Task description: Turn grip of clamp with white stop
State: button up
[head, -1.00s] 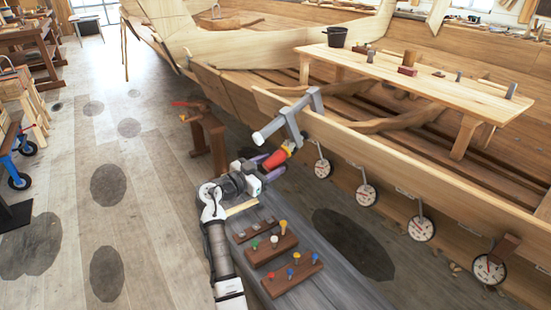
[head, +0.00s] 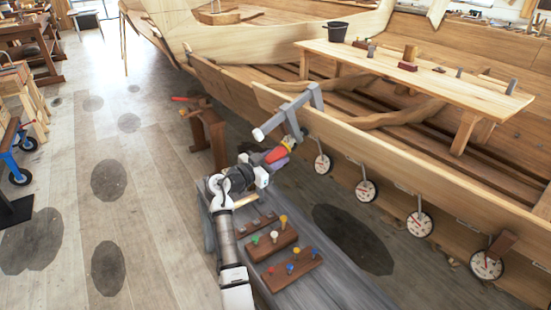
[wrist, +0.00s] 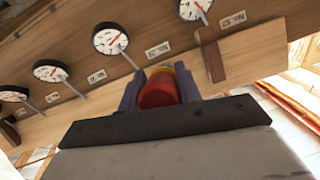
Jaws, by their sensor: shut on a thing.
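A grey clamp (head: 293,118) sits on the top edge of the hull's plank, and its bar ends in a white stop (head: 259,134) on the near side. The clamp's red grip (head: 276,154) lies below the bar, partly covered by my gripper. In the wrist view the red grip (wrist: 159,94) shows between the two purple fingers, with a yellow part behind it. My gripper (wrist: 160,88) is shut on the grip, one finger at each side. The clamp's bar and white stop are not seen in the wrist view.
Several round dials (head: 366,191) hang along the plank to the right. A grey bench (head: 335,292) below my arm bears wooden blocks with coloured pegs (head: 272,240). A long wooden table (head: 440,84) stands inside the hull.

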jog(key=shift+b, duration=0.35)
